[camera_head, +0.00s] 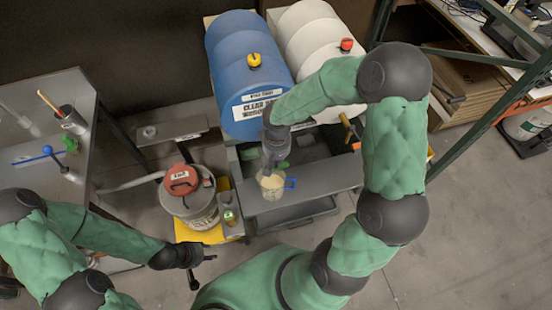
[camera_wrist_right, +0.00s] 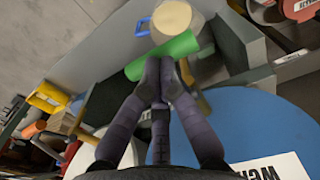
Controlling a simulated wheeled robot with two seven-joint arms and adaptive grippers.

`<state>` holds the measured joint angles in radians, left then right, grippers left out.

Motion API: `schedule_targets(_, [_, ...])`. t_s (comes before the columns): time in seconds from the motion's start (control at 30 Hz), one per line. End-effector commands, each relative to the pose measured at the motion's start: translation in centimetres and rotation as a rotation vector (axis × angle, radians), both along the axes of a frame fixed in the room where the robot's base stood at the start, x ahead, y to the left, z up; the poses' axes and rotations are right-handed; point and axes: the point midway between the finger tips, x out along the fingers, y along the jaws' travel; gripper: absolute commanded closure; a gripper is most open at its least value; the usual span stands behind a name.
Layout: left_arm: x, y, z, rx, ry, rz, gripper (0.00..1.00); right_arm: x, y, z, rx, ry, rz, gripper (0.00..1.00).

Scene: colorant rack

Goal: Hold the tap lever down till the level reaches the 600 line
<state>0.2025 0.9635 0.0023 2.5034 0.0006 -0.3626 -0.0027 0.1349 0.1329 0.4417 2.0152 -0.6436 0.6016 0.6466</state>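The blue drum (camera_head: 240,62) lies on its side on the rack. The green tap lever (camera_wrist_right: 165,55) shows under its front end in the right wrist view. My right gripper (camera_head: 270,158) is in front of the drum; in the wrist view its fingertips (camera_wrist_right: 159,70) are together and appear against the lever, not around it. A clear jug (camera_head: 271,187) with a blue handle stands on the grey shelf below the fingers and holds pale cream liquid (camera_wrist_right: 173,18). Its level lines are too small to read. My left gripper (camera_head: 204,268) hangs empty at lower left, fingers apart.
A white drum (camera_head: 308,42) with a red cap lies right of the blue one. A red-lidded waste can (camera_head: 186,195) stands left of the grey shelf (camera_head: 325,180). A metal bench (camera_head: 50,115) is at far left. Open floor (camera_head: 450,240) lies to the right.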

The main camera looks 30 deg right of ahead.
Motion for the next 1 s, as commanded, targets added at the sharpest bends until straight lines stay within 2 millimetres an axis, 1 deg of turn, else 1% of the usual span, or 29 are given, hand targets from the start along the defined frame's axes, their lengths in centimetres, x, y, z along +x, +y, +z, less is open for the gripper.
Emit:
schedule_targets(0.23, [0.0,0.0,-0.1,0.0,0.0,0.0,0.6,0.0,0.0,-0.1,0.0,0.001,0.001,1.0])
schedule_targets(0.33, [0.0,0.0,0.1,0.0,0.0,0.0,0.6,0.0,0.0,0.2,0.0,0.001,0.0,1.0])
schedule_targets(0.83, [0.0,0.0,3.1,0.0,0.0,0.0,0.6,0.0,0.0,4.4,0.0,0.0,0.001,1.0])
schedule_targets(1.0, [0.0,0.0,3.5,0.0,0.0,0.0,0.6,0.0,0.0,5.0,0.0,0.001,0.001,1.0])
